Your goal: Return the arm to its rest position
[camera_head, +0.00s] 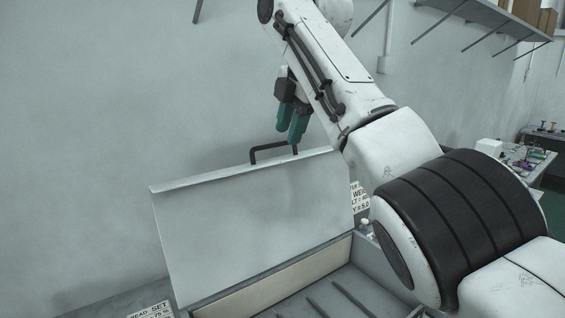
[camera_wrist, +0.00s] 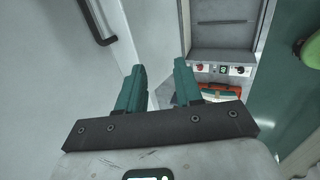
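My gripper (camera_head: 291,124) has teal fingers and hangs by the top edge of a raised grey lid, near the lid's black handle (camera_head: 272,149). In the wrist view my gripper (camera_wrist: 160,84) is open, with a clear gap between its two fingers and nothing held. The lid (camera_head: 255,225) stands up, tilted back, over an open grey box (camera_head: 340,290). My white arm crosses the right side of the head view and hides part of the box.
A wall shelf (camera_head: 485,25) is at the upper right. A table (camera_head: 520,155) with small items stands at the far right. Labels (camera_head: 151,312) sit by the box. The wrist view shows a panel with red knobs (camera_wrist: 200,68) and an orange object (camera_wrist: 220,89).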

